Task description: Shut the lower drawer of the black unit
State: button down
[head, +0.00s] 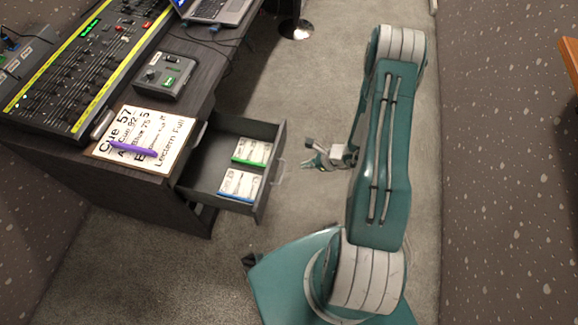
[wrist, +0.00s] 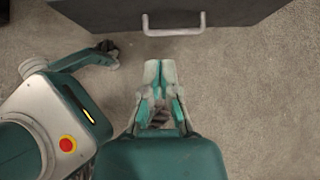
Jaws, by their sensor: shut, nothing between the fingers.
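The black unit (head: 190,213) stands at the left under a dark desktop. One drawer (head: 212,160) is pulled well out to the right; I cannot tell from its place whether it is the lower one. It holds white packs with green (head: 252,151) and blue (head: 238,185) edges. Its pale bar handle (head: 281,172) faces my arm. In the wrist view the dark drawer front (wrist: 250,12) and handle (wrist: 173,31) lie ahead of my gripper (wrist: 159,65). My gripper (head: 306,163) is shut and empty, a short gap away from the handle, to its right in the head view.
On the desk are a lighting console (head: 75,65), a small grey control box (head: 165,75), a laptop (head: 215,10) and a cue sheet (head: 172,130) with a purple pen (head: 133,148). Grey carpet (head: 300,90) around my gripper is clear. A speckled wall (head: 500,200) stands at the right.

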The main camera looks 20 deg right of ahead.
aim_at(271, 169)
jog(key=x, duration=0.4)
jog(key=a+r+x, duration=0.1)
jog(key=x, duration=0.2)
jog(key=w+r+x, duration=0.1)
jog(key=x, duration=0.3)
jog(key=shift+w+a+f, duration=0.15)
jog(key=shift+a+f, duration=0.1)
jog(key=shift+a, duration=0.25)
jog(key=shift+w+a, duration=0.2)
jog(key=shift+a, duration=0.1)
